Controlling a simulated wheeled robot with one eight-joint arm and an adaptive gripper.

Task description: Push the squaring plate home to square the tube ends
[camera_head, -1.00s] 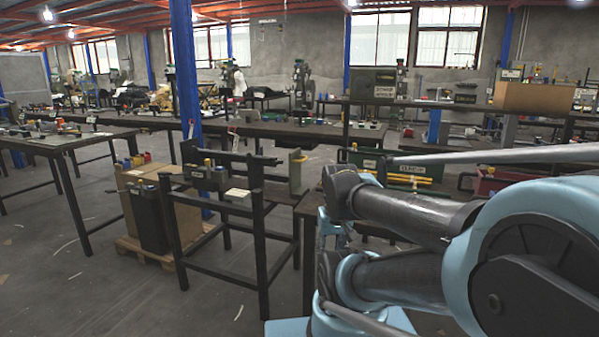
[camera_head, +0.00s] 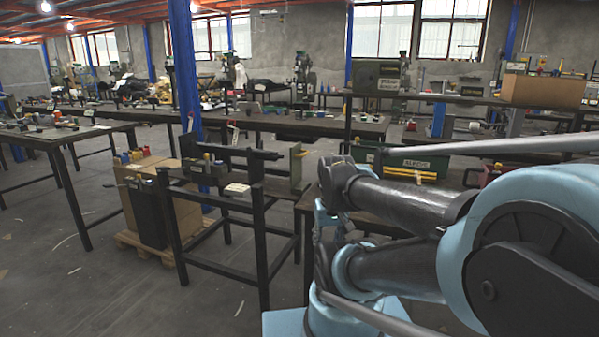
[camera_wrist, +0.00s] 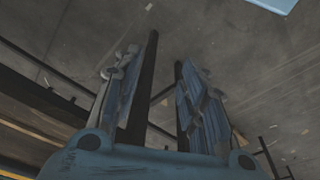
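A black open-framed stand (camera_head: 258,225) is left of my arm in the head view. An upright grey-green plate (camera_head: 296,168) stands at the right end of its top; it may be the squaring plate, but I cannot tell for sure. The gripper cannot be made out in the head view, where my arm links fill the right side.
A cardboard box (camera_head: 187,200) on a pallet stands left of the stand, with a dark bin (camera_head: 148,212) before it. A workbench (camera_head: 40,137) is at the far left. A green case (camera_head: 425,163) stands behind my arm. The floor at front left is clear.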

